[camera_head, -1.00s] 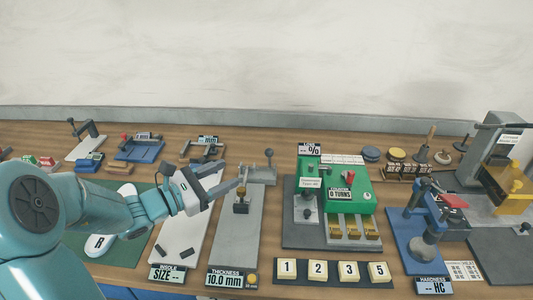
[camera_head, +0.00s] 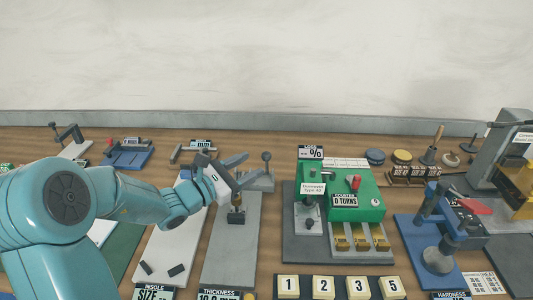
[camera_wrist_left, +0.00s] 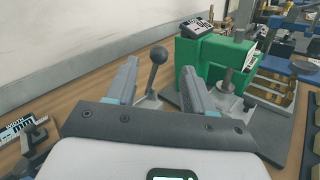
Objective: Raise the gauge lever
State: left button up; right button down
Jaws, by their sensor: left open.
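The gauge lever (camera_head: 266,158) is a grey rod with a dark ball knob. It stands upright at the back of the grey thickness gauge (camera_head: 228,250). My left gripper (camera_head: 257,166) is open and empty, just left of the lever in the head view. In the left wrist view, the lever's ball knob (camera_wrist_left: 159,54) shows in the gap between the two open fingers (camera_wrist_left: 159,70), a little beyond the tips. I cannot tell whether any finger touches it. The gauge's thickness display (camera_head: 218,294) is partly cut off at the bottom edge. My right gripper is not in view.
The green tester (camera_head: 345,208) stands right of the gauge and shows close on the right in the left wrist view. A white insole board (camera_head: 160,245) lies to the left. Numbered blocks (camera_head: 323,287) sit in front. The wall is behind.

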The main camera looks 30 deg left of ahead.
aim_at(267, 156)
pick_arm(q)
jog(key=x, duration=0.6)
jog(key=shift+w+p, duration=0.2)
jog(key=shift+p, duration=0.2)
jog(key=shift+w+d, duration=0.15)
jog(key=shift+w, duration=0.1)
jog(key=shift+w+f, duration=0.1)
grip_shut()
